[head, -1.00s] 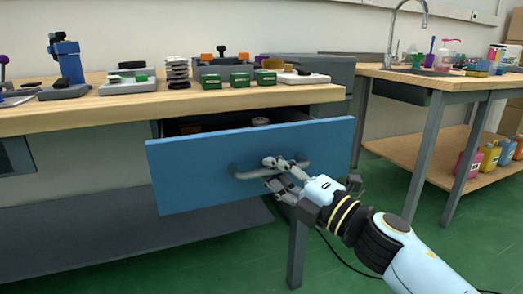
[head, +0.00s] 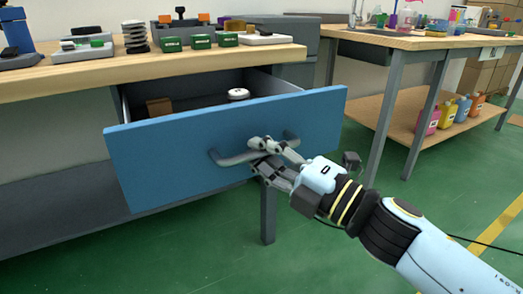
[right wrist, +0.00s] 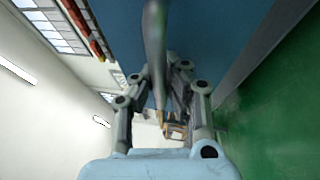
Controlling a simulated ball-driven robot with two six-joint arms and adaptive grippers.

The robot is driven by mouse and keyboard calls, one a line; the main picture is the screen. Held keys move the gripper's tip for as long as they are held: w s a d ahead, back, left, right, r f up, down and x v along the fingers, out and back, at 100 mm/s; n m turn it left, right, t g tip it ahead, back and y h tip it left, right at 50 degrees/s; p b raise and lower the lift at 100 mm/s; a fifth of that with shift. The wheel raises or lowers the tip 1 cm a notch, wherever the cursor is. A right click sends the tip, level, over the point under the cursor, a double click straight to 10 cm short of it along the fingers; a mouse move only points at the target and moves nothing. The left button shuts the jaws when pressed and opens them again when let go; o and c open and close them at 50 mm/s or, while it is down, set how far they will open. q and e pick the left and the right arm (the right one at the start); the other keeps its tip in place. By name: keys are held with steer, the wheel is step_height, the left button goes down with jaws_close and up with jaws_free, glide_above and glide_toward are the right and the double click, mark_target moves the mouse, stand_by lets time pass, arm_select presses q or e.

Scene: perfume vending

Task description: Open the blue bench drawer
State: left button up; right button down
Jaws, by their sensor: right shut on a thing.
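The blue bench drawer (head: 180,160) is pulled partway out from under the wooden bench top (head: 200,62). Its interior shows, with a brown block (head: 159,107) and a round white-topped item (head: 238,94) inside. My right gripper (head: 262,155) is shut on the grey drawer handle (head: 228,161) near its middle. In the right wrist view the handle (right wrist: 155,50) runs between the fingers, with the blue drawer front (right wrist: 220,35) behind it. My left gripper is not in view.
Small green boxes (head: 201,42), a black spring-like stack (head: 136,38) and other items stand on the bench top. A second table (head: 400,40) with bottles stands at right. Green floor (head: 330,240) is clear in front of the drawer.

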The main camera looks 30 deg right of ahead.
steer(key=c, duration=1.3)
jaws_free()
steer(key=shift+c, duration=0.2)
steer(key=v, duration=1.2)
